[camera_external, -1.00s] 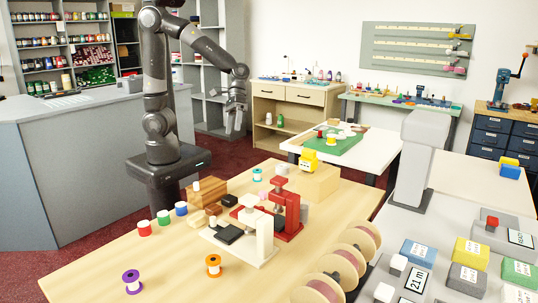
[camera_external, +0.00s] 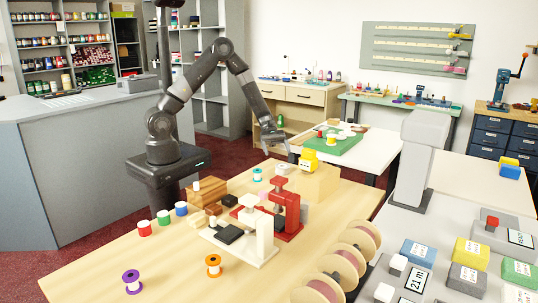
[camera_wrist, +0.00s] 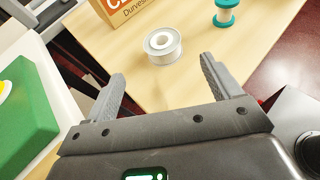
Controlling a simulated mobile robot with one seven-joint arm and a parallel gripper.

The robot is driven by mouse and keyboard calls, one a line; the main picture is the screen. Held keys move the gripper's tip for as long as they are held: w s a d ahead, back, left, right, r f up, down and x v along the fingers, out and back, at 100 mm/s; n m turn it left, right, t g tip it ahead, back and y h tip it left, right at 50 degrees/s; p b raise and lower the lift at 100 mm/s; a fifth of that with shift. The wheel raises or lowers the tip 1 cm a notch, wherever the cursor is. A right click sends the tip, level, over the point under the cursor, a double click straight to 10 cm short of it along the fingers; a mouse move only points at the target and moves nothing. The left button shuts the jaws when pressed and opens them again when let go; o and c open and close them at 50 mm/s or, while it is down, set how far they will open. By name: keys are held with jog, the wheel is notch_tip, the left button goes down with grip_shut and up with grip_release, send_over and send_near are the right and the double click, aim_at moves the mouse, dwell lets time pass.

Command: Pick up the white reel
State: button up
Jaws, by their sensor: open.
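The white reel (camera_wrist: 162,45) lies flat on the wooden counter in the wrist view, its round hole facing up. In the external view it is a small white shape (camera_external: 283,168) beside a tan box. My gripper (camera_wrist: 162,70) is open and empty. In the wrist view the reel lies beyond the fingertips, roughly centred between them. In the external view my gripper (camera_external: 277,147) hangs above and behind the reel, near the counter's back edge, with a gap between them.
A teal spool (camera_wrist: 225,12) stands near the reel, on its right in the wrist view. A box with an orange label (camera_wrist: 138,10) stands close on its left. The white side table (camera_external: 363,160) with a green mat (camera_external: 345,147) is behind. Red and white presses (camera_external: 290,212) stand in front.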

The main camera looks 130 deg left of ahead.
aim_at(282, 166)
jog(key=x, duration=1)
jog(key=shift+w+d+f, duration=0.15)
jog(key=shift+d, duration=0.15)
jog(key=shift+c, duration=0.5)
jog(key=c, duration=1)
jog(key=shift+o, duration=0.2)
